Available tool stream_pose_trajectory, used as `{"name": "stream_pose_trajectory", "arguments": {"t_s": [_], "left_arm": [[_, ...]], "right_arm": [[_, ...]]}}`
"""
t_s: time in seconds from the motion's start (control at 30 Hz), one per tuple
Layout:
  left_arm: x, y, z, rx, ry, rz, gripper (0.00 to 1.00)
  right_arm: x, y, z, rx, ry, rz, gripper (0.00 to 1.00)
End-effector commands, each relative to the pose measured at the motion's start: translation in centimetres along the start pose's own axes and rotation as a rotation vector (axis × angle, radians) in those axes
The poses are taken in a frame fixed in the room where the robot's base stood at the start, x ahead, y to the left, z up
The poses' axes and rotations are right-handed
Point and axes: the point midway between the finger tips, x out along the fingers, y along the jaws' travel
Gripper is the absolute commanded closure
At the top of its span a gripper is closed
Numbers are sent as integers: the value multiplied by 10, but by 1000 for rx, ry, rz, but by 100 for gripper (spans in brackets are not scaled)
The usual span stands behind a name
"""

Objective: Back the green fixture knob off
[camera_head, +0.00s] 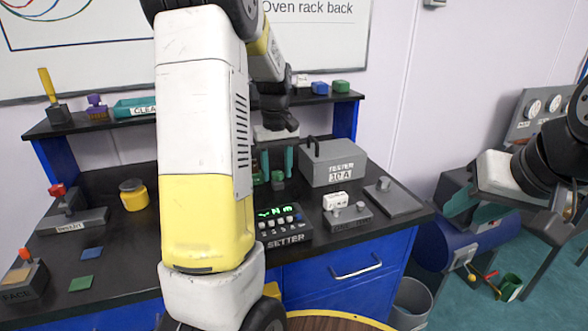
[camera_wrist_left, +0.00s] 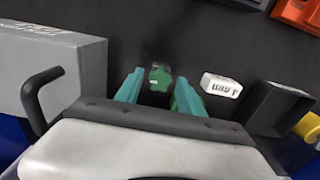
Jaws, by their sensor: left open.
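The green fixture knob (camera_wrist_left: 161,80) shows in the left wrist view on a small dark block on the black bench top. In the head view the knob (camera_head: 277,177) is small, below and between my left fingers. My left gripper (camera_head: 277,163) points down with its teal fingers apart and empty. In the left wrist view the fingers (camera_wrist_left: 160,95) lie on either side of the knob, and I cannot tell whether either touches it. My right gripper (camera_head: 475,208) is off to the right, away from the bench, with its teal fingers apart.
A grey tester box (camera_head: 333,163) with a handle stands close right of my left gripper. The setter panel (camera_head: 281,226) is in front. A white block (camera_head: 337,201) sits on a grey fixture at right. A yellow jar (camera_head: 134,195) stands left. A shelf (camera_head: 95,122) runs behind.

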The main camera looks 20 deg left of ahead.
Motion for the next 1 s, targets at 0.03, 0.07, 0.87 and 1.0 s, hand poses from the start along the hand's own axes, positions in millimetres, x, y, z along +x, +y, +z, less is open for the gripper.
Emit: {"name": "stream_pose_trajectory", "arguments": {"t_s": [0.03, 0.07, 0.87, 1.0], "left_arm": [[0, 0, 0, 49, 0, 0, 54], [0, 0, 0, 75, 0, 0, 54], [0, 0, 0, 522, 0, 0, 74], [0, 0, 0, 521, 0, 0, 100]], "right_arm": [[0, 0, 0, 0, 0, 0, 64], [0, 0, 0, 0, 0, 0, 64], [0, 0, 0, 0, 0, 0, 64], [0, 0, 0, 0, 0, 0, 64]]}}
